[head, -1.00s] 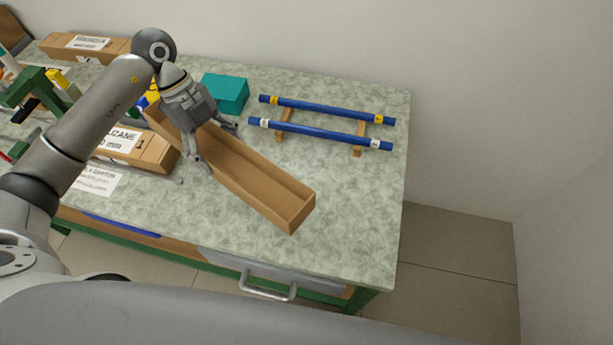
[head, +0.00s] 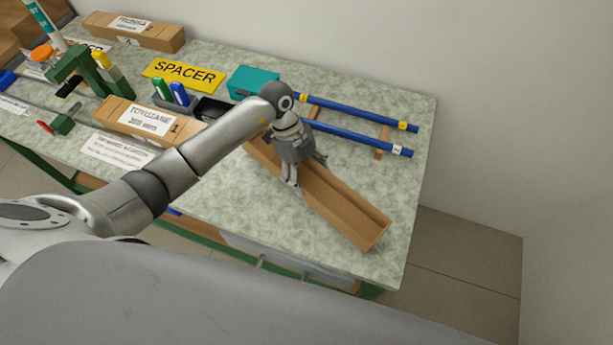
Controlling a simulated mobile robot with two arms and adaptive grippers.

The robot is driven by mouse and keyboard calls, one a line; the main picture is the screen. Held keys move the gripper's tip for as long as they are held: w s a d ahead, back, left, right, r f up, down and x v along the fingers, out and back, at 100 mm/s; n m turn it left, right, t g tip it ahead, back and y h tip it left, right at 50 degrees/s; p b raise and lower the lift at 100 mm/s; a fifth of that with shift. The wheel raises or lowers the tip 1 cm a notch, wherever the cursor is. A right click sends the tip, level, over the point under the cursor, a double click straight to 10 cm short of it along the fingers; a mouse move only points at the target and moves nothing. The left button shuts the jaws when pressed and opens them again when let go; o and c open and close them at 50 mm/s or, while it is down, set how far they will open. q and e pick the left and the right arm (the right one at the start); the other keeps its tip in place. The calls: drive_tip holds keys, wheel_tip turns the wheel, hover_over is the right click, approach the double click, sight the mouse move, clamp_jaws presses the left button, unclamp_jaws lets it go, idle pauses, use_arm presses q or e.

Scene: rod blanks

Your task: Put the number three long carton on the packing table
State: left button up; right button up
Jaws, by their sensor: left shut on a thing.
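A long, open-topped brown carton (head: 345,204) lies slantwise over the right part of the packing table (head: 405,200). No number shows on it from here. My left gripper (head: 305,172) points down and is shut on the carton's side wall, near its middle. The carton's upper left end is partly hidden by my arm. I cannot tell whether the carton touches the table top or hangs just above it. My right gripper is not in view.
Two blue rods (head: 360,112) lie on wooden rests behind the carton. A teal box (head: 252,80), a yellow SPACER sign (head: 184,75), a carton marked 1 (head: 148,120) and another carton (head: 135,32) stand to the left. Free table top shows at the carton's front left.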

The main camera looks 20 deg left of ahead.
use_arm(q)
wheel_tip(320, 180, down, 2)
drive_tip(key=shift+p, duration=0.3)
drive_tip(key=shift+a+f, duration=0.1)
drive_tip(key=shift+f, duration=0.15)
drive_tip(key=o, duration=1)
drive_tip(key=b+v, duration=0.2)
drive_tip(key=v, duration=1)
